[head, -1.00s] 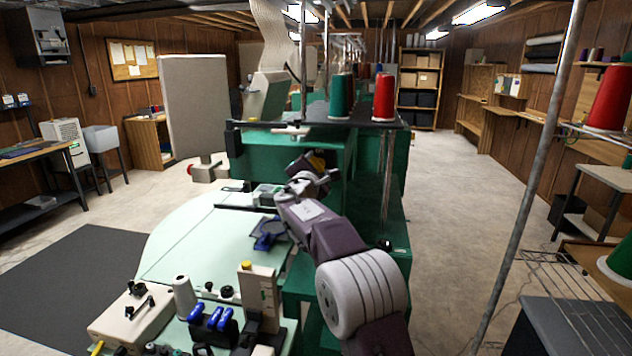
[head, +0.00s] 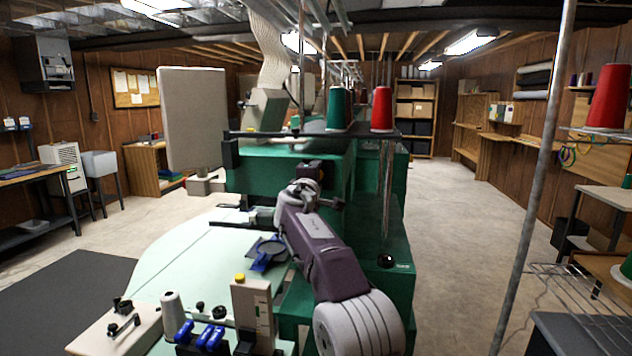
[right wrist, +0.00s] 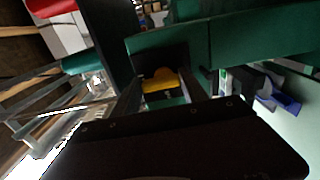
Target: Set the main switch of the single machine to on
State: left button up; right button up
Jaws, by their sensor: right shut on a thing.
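The green sewing machine (head: 285,165) stands in the middle of the head view. Its main switch, with a yellow part (right wrist: 158,82) on a dark housing, shows between the fingers in the right wrist view. My right gripper (right wrist: 162,95) is shut on the switch, one finger on each side of it. In the head view my right gripper (head: 306,188) is against the machine's green front and hides most of the switch. The switch's on or off position cannot be read. My left gripper is not in view.
A pale green worktable (head: 190,260) with a blue-handled tool (head: 266,253) lies left of my right arm. Green (head: 339,108) and red (head: 381,108) thread cones stand on the machine's upper shelf. A metal pole (head: 530,180) rises at right. The floor aisle (head: 460,220) is clear.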

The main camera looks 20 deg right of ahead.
dwell(0.3)
jog(key=o, duration=1.4)
jog(key=b+v, duration=0.4)
jog(key=v, duration=0.5)
